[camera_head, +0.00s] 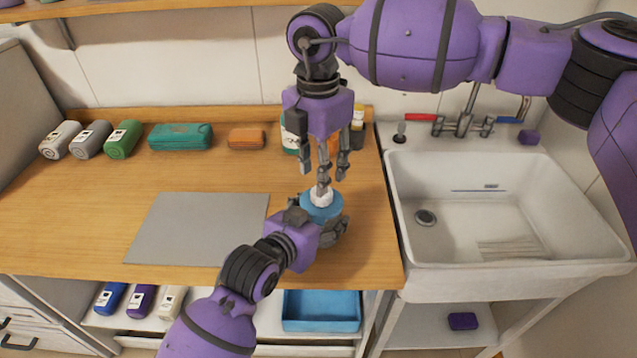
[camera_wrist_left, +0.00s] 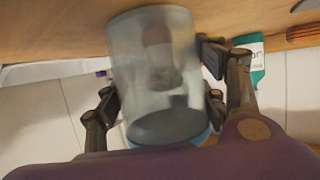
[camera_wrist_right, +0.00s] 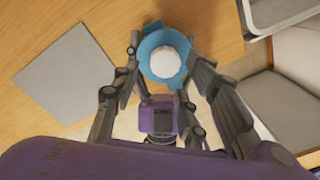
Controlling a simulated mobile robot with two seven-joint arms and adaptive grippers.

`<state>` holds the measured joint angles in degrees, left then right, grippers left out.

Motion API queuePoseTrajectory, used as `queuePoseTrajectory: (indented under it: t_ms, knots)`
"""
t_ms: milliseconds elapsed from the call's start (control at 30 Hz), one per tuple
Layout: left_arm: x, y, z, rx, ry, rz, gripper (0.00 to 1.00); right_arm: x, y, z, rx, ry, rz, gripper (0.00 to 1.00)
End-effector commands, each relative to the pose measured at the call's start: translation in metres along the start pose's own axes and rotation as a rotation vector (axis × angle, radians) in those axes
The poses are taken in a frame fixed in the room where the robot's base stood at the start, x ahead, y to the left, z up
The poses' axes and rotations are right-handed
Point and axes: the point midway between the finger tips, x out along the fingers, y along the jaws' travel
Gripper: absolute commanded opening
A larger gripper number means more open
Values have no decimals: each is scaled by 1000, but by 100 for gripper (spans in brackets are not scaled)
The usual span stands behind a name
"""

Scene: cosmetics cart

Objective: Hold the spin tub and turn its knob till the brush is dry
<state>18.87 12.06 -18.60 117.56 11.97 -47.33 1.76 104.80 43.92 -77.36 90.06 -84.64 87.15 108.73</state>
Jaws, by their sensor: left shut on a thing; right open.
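The spin tub (camera_head: 322,205) stands near the front right of the wooden counter, with a blue lid and a white knob (camera_head: 321,196) on top. In the left wrist view its clear wall (camera_wrist_left: 150,80) shows a blurred brownish brush (camera_wrist_left: 158,55) inside. My left gripper (camera_head: 318,226) is shut around the tub's side. My right gripper (camera_head: 332,180) points down from above, its fingers open over the knob. In the right wrist view the white knob (camera_wrist_right: 165,62) and blue lid (camera_wrist_right: 150,45) lie between and just beyond the open fingers. Whether a finger touches the knob I cannot tell.
A grey mat (camera_head: 200,228) lies left of the tub. Rolled towels (camera_head: 90,138), a teal case (camera_head: 180,136) and an orange item (camera_head: 246,138) line the back. A white sink (camera_head: 480,215) is at the right. A blue tray (camera_head: 321,311) sits on the shelf below.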

Motion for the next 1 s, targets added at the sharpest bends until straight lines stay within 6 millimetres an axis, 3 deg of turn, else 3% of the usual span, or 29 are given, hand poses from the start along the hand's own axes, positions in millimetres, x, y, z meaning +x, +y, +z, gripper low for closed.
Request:
queuePoseTrajectory:
  t_ms: [100,300,633,933,1000]
  knots:
    - [0,0,-1,0,3,0,29,21,-1,0,0,2,-2,40]
    - [0,0,-1,0,3,0,29,39,0,0,1,0,0,40]
    - [0,0,-2,0,3,0,29,43,0,0,1,1,1,40]
    - [0,1,-2,1,3,1,29,42,0,0,1,0,2,2]
    - [0,1,-2,1,3,2,29,42,1,0,0,0,3,1]
